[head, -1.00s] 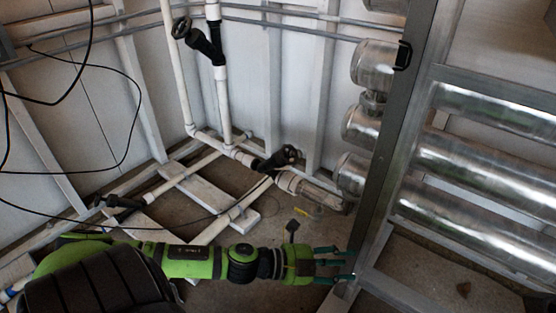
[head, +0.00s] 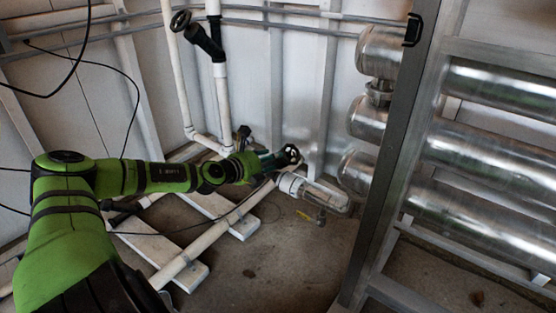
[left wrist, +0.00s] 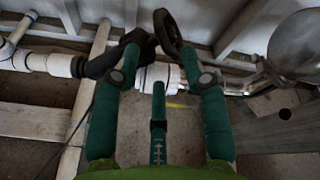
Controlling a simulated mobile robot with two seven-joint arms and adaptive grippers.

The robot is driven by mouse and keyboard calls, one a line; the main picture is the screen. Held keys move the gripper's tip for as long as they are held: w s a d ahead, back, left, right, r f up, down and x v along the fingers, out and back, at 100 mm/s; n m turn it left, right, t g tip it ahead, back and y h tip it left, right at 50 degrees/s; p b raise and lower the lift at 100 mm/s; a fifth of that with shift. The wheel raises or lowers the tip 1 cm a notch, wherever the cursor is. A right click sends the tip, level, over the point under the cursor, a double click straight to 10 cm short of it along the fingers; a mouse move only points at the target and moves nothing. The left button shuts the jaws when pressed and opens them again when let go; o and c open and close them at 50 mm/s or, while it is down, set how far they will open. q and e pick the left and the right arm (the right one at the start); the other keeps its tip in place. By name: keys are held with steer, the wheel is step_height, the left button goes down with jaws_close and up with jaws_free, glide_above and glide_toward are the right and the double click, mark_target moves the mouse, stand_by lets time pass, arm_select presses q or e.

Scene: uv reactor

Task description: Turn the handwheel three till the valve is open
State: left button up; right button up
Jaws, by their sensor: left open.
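A black handwheel (head: 291,153) sits on a black valve on the low white pipe run, near the middle of the head view. No number shows on it. In the left wrist view the handwheel (left wrist: 167,32) stands just beyond the fingertips, with its valve body (left wrist: 118,57) to the left. My left gripper (head: 270,161) is open beside this handwheel, and its fingers partly hide the valve in the head view. I cannot tell whether a finger touches the wheel. My right gripper is not in view.
Another black handwheel (head: 180,20) is on the upper valve at the back. Shiny metal tubes (head: 490,140) and a grey frame post (head: 395,150) fill the right side. The floor (head: 280,260) in front is bare.

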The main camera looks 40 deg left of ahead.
mark_target(291, 154)
arm_select(q)
steer(key=shift+x, duration=2.1)
steer(key=shift+d, duration=0.1)
steer(key=shift+c, duration=0.4)
jaws_close()
